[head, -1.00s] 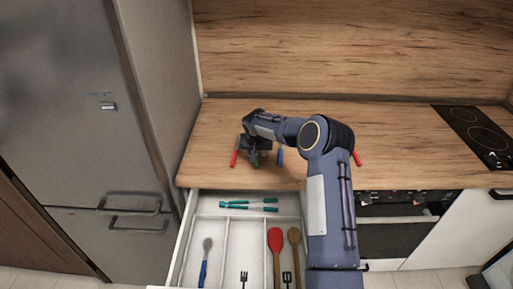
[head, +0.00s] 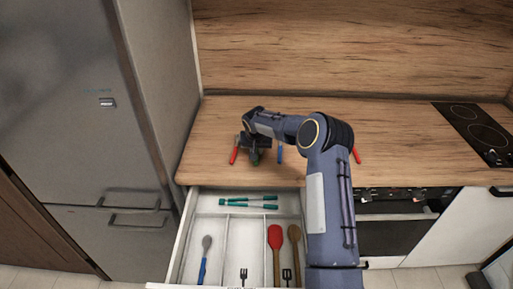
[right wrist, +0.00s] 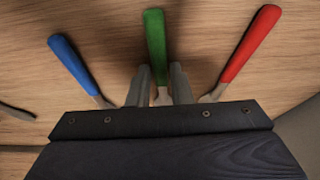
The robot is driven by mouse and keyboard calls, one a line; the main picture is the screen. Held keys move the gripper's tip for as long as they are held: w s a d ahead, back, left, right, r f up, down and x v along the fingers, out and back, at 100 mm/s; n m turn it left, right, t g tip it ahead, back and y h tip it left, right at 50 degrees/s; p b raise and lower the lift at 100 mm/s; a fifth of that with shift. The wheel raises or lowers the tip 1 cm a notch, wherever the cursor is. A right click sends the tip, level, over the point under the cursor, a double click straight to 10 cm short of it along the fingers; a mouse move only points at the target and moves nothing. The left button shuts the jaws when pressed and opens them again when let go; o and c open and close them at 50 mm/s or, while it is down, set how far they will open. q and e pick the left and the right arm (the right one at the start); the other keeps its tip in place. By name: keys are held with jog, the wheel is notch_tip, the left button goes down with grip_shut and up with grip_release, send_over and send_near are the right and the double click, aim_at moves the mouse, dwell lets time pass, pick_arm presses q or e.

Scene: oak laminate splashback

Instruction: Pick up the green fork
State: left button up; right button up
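The green fork (right wrist: 154,40) lies on the wooden counter in the right wrist view, its handle pointing away from the gripper. Its head is hidden behind the gripper body, so I cannot see the tines. My right gripper (right wrist: 161,75) is open, with one finger on each side of the fork's metal neck and a gap visible between them. In the head view, the right gripper (head: 256,148) is low over the counter and hides most of the fork. My left gripper is not in view.
A blue-handled utensil (right wrist: 73,62) and a red-handled one (right wrist: 250,45) lie close on either side of the fork. Another red handle (head: 356,155) lies farther right. Below is an open drawer (head: 212,207) with several utensils. A hob (head: 478,134) is at right.

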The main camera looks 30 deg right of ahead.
grip_shut()
